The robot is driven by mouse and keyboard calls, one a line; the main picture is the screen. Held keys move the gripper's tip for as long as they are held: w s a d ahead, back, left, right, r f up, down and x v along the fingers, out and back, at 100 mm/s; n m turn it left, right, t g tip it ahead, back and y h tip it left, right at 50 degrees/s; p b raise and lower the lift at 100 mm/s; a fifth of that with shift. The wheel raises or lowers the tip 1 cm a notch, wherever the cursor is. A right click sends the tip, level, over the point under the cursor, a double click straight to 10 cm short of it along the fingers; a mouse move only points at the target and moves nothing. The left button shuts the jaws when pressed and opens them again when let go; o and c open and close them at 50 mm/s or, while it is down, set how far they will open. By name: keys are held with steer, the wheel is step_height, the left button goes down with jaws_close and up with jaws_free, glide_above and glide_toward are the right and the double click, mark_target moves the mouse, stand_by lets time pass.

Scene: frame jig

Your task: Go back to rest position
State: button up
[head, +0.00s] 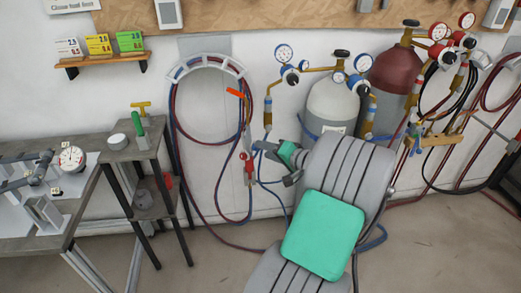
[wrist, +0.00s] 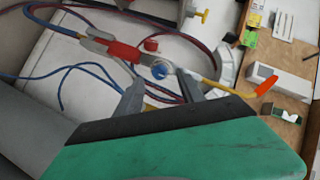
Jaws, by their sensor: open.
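My gripper (head: 268,162) is at the end of my grey ribbed arm with green panels, low in the middle of the head view, in front of the wall. In the wrist view my gripper (wrist: 161,82) has its two grey fingers apart, with nothing gripped. A torch with red and blue valve parts (head: 248,168) hangs by the hoses just left of my gripper. In the wrist view the torch (wrist: 122,50) crosses just beyond the fingertips, its brass tube running right to an orange tip. Whether a finger touches it cannot be told.
Red and blue hoses (head: 175,130) loop on a wall hanger. A grey cylinder (head: 333,108) and a dark red cylinder (head: 393,75) with gauges stand right of my gripper. A small stand (head: 135,155) and a workbench (head: 85,190) are left. Bare floor (head: 190,265) lies in front.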

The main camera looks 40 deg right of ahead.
steer(key=v, duration=0.4)
steer(key=shift+s, duration=0.2)
